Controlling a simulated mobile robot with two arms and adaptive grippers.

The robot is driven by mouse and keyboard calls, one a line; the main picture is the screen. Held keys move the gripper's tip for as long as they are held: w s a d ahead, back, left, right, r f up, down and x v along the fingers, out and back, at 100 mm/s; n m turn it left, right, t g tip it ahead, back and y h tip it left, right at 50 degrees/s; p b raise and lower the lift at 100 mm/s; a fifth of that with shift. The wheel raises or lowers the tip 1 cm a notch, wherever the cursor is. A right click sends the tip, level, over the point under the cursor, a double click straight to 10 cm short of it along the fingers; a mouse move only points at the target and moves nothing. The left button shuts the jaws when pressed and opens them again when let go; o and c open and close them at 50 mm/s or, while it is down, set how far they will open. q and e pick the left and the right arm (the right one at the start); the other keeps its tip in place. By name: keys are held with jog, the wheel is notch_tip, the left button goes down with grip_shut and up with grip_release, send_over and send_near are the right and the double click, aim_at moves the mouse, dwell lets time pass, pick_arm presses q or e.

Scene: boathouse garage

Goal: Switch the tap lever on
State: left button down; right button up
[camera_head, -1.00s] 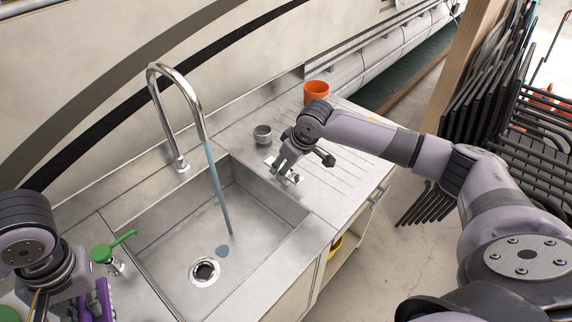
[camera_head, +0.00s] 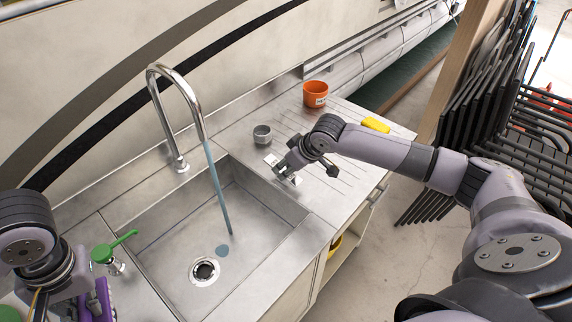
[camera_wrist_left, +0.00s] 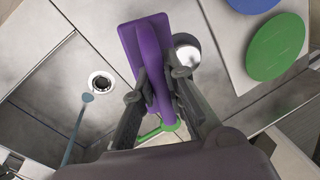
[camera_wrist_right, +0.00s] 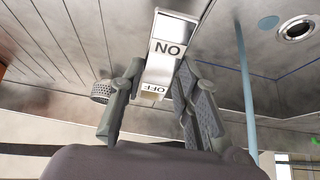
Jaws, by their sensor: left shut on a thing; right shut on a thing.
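The tall curved tap (camera_head: 160,110) stands behind the sink (camera_head: 150,240), and a blue stream of water (camera_head: 216,180) runs from it into the basin. A silver tap lever fitting with ON and OFF labels (camera_wrist_right: 168,50) shows in the right wrist view, on the drainboard right of the sink. My right gripper (camera_head: 285,172) is shut on the lever; its fingers (camera_wrist_right: 155,95) hide part of it. My left gripper (camera_wrist_left: 155,85) is shut on a purple object (camera_wrist_left: 135,45), mostly cut off in the head view.
A grey cup (camera_head: 262,135), an orange cup (camera_head: 316,95) and a yellow sponge (camera_head: 376,125) stand on the ribbed drainboard (camera_head: 340,185). A green-topped dispenser (camera_head: 102,253) is left of the sink. Stacked dark chairs (camera_head: 480,110) are at the right.

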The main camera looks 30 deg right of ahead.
dwell(0.3)
jog(key=o, duration=1.2)
jog(key=shift+c, duration=0.2)
jog(key=v, duration=1.2)
jog(key=shift+s+d+f, duration=0.15)
jog(key=shift+f, duration=0.05)
